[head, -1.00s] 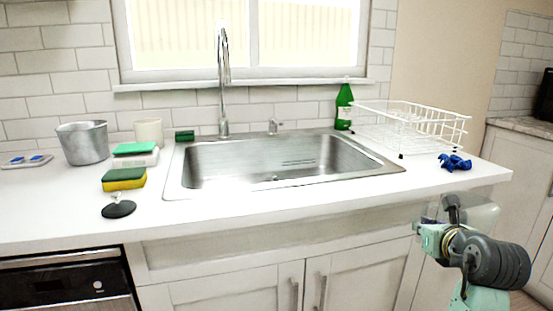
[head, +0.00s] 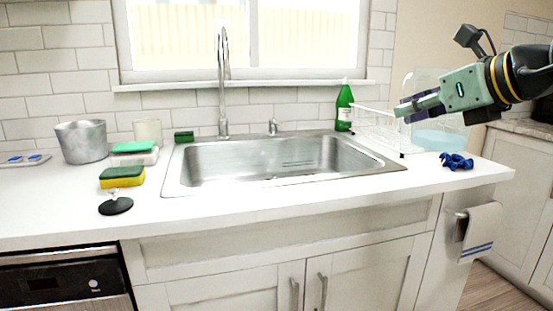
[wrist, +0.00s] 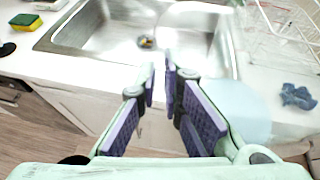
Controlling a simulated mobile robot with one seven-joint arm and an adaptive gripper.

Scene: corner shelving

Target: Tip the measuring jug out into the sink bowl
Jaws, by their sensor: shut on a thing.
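The measuring jug (head: 437,133) is clear, with pale blue liquid low in it. It is held up roughly upright over the right end of the counter, in front of the dish rack. My gripper (head: 403,108) is shut on the jug, its fingers pointing left; the exact grip is hard to see through the clear wall. In the wrist view the jug (wrist: 240,108) shows right of my gripper (wrist: 160,78). The steel sink bowl (head: 265,158) lies to the left of the jug, empty apart from its drain (wrist: 146,42).
A white dish rack (head: 375,128) and green bottle (head: 344,106) stand behind the sink's right side. A crumpled blue cloth (head: 456,161) lies at the right. The tall faucet (head: 223,80) rises behind the sink. Sponges (head: 122,177), a black plug (head: 116,205) and a metal pot (head: 82,141) stand left.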

